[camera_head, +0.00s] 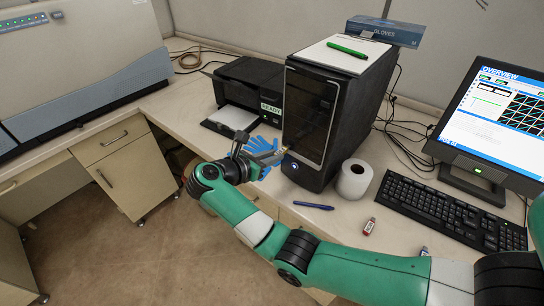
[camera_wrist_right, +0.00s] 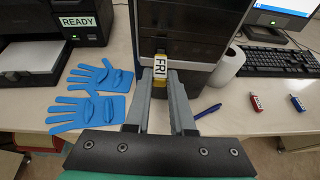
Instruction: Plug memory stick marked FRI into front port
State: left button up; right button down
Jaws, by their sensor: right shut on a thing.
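The memory stick marked FRI (camera_wrist_right: 160,66) is yellow, with its black lettering turned sideways. My right gripper (camera_wrist_right: 161,76) is shut on it in the right wrist view. The stick points at the lower front panel of the black computer tower (camera_head: 308,118), which also shows in the right wrist view (camera_wrist_right: 197,48). Its far end is at or very close to the panel; I cannot tell whether it is inside the port. The port itself is hidden behind the stick. In the head view, my right gripper (camera_head: 282,155) reaches the tower's front from the left. My left gripper is out of view.
Red (camera_head: 370,226) and blue (camera_head: 424,251) memory sticks and a blue pen (camera_head: 314,205) lie on the bench. A paper roll (camera_head: 354,180) stands right of the tower, near the keyboard (camera_head: 448,212). Blue gloves (camera_wrist_right: 88,109) and a printer (camera_head: 247,91) are left.

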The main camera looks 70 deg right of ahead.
jog(key=shift+s+d, duration=0.15)
jog(key=shift+d, duration=0.35)
jog(key=shift+s+d, duration=0.15)
jog(key=shift+d, duration=0.35)
dwell(0.3)
jog(key=c, duration=0.7)
grip_release()
jog(key=p+v, duration=0.4)
jog(key=v, duration=0.7)
jog(key=shift+a, duration=0.3)
